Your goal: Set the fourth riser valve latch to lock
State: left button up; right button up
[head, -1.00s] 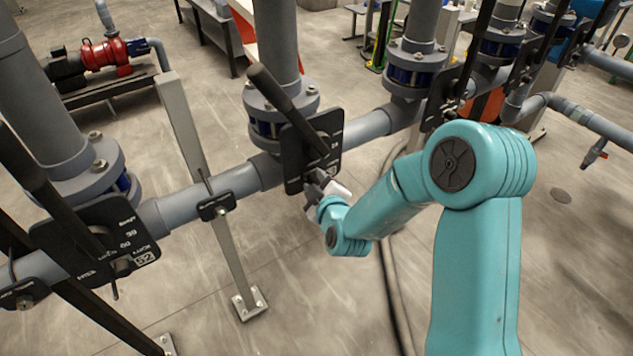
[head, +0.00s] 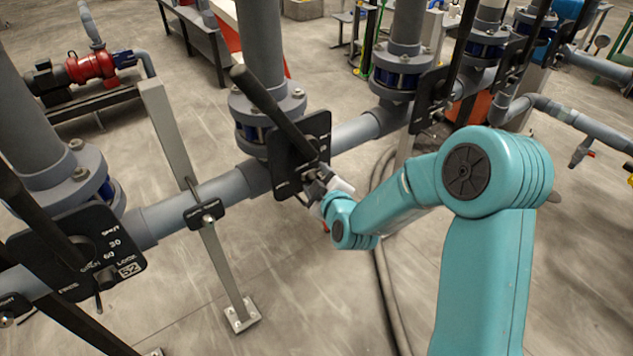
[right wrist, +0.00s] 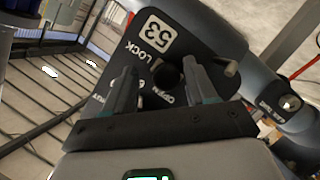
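The black valve plate (head: 287,175) of the middle riser has a long black handle (head: 268,108) slanting up to the left. In the right wrist view the plate (right wrist: 205,45) reads 53 and LOCK. My right gripper (head: 322,183) is at the lower right edge of this plate. In the right wrist view my right gripper (right wrist: 161,70) has its fingers apart, with a dark round knob (right wrist: 168,77) seen between them. I cannot tell whether they touch it, or whether it is the latch. A grey pin (right wrist: 232,68) sticks out at the right. My left gripper is out of view.
A valve plate (head: 110,245) marked 52 is at the left. More riser valves stand along the grey pipe (head: 355,130) to the upper right. A support post (head: 172,130) stands between the plates. The floor in front of the pipe is mostly open.

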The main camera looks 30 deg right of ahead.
jog(key=shift+w+a+f, duration=0.15)
jog(key=shift+w, duration=0.1)
jog(key=b+v, duration=1.2)
jog(key=v, duration=0.4)
jog(key=shift+s, duration=0.25)
jog(key=shift+w, duration=0.15)
